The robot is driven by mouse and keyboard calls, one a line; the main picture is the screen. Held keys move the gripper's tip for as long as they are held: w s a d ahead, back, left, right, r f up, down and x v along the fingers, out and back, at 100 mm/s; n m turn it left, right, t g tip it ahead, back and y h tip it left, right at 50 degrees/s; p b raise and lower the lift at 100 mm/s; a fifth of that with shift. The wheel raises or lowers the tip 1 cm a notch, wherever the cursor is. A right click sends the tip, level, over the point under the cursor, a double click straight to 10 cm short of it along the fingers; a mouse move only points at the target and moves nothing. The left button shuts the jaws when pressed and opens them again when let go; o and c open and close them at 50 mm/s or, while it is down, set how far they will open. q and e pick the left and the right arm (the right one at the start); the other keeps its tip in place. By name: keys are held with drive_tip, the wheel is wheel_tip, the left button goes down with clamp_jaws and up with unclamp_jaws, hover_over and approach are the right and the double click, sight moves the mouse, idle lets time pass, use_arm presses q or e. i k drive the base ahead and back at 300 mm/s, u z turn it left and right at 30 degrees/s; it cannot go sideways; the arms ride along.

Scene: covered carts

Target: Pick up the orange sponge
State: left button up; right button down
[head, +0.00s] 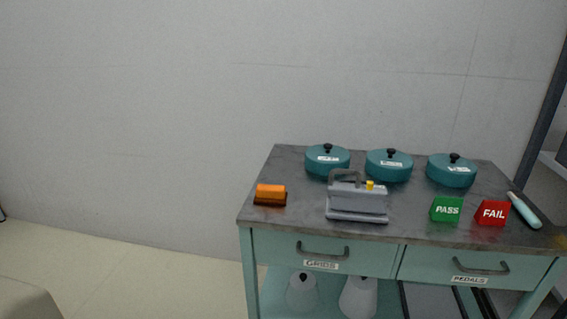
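The orange sponge (271,191) lies near the left front part of the cart's grey top, with a dark brown layer at its base. Nothing touches it. Neither of my grippers shows in the head view, so whether they are open or shut is hidden.
The teal cart (262,216) has two drawers with handles. A grey handled device (357,202) stands right of the sponge. Teal lidded pots (327,160) line the back. A green PASS block (446,209), a red FAIL block (492,213) and a teal-handled tool (525,211) lie at right.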

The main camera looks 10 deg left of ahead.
sight(266, 194)
drive_tip(key=i, duration=0.85)
drive_tip(key=z, duration=0.5)
